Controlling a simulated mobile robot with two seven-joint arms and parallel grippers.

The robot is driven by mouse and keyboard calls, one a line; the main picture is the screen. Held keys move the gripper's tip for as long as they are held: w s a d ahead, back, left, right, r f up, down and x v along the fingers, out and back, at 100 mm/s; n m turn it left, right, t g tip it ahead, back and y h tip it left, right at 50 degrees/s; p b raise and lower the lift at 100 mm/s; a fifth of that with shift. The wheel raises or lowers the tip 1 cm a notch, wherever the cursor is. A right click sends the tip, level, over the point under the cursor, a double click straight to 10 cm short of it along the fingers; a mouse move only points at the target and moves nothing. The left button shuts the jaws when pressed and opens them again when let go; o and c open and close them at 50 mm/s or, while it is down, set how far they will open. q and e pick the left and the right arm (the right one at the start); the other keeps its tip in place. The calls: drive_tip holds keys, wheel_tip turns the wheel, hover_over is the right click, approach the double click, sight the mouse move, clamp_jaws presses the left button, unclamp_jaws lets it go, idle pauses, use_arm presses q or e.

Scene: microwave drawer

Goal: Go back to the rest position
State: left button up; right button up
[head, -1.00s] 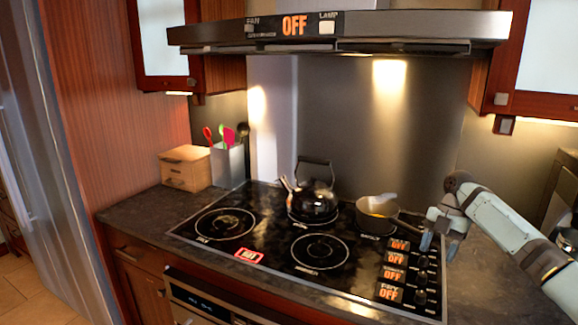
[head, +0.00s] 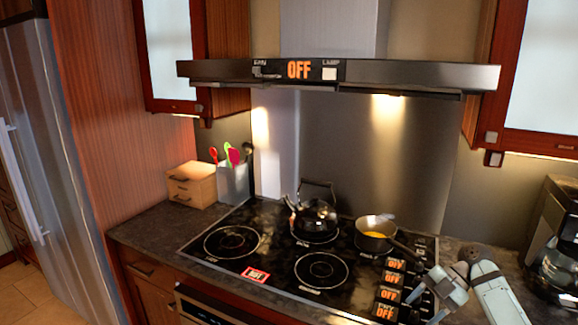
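My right gripper (head: 428,304) hangs at the lower right, over the front right corner of the black stovetop (head: 275,246). Its two fingers point down and to the left and stand apart, with nothing seen between them. It is close to the stove's knobs and OFF labels; touching cannot be told. My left gripper is not in view.
A grey pot (head: 374,236) with something yellow inside sits on the back right burner, its handle toward my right gripper. A black kettle (head: 316,217) is on the back middle burner. A coffee maker (head: 557,245) stands at the right. The range hood (head: 420,76) is above.

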drive_tip(key=w+d+f+m+t+h, duration=0.1)
drive_tip(key=w+d+m+t+h, duration=0.6)
drive_tip(key=w+m+t, duration=0.6)
drive_tip(key=w+d+r+m+t+h, duration=0.4)
drive_tip(key=w+d+r+m+t, duration=0.25)
drive_tip(key=r+m, duration=0.4)
drive_tip(key=s+a+f+g+y, duration=0.1)
drive_tip(key=s+a+f, duration=0.4)
drive_tip(key=s+f, duration=0.25)
drive_tip(key=s+a+f+n+g+y, duration=0.1)
drive_tip(key=s+a+f, duration=0.4)
drive_tip(key=s+f, duration=0.25)
drive_tip(key=s+a+f+g+y, duration=0.1)
drive_tip(key=s+a+f, duration=0.3)
drive_tip(key=s+f, duration=0.4)
drive_tip(key=s+a+f+g, duration=0.1)
drive_tip(key=s+a+f, duration=0.1)
drive_tip(key=s, duration=0.6)
drive_tip(key=s+a+f+y, duration=0.1)
drive_tip(key=s+a+f, duration=0.2)
drive_tip(key=s, duration=0.6)
drive_tip(key=s+a+f+g, duration=0.1)
drive_tip(key=s+a+f, duration=0.2)
drive_tip(key=s, duration=0.6)
drive_tip(key=a+m, duration=0.1)
drive_tip(key=a, duration=0.1)
drive_tip(key=shift+s+a+g+y+b, duration=0.2)
drive_tip(key=shift+a+g+y+b, duration=0.15)
drive_tip(key=shift+a+y, duration=0.05)
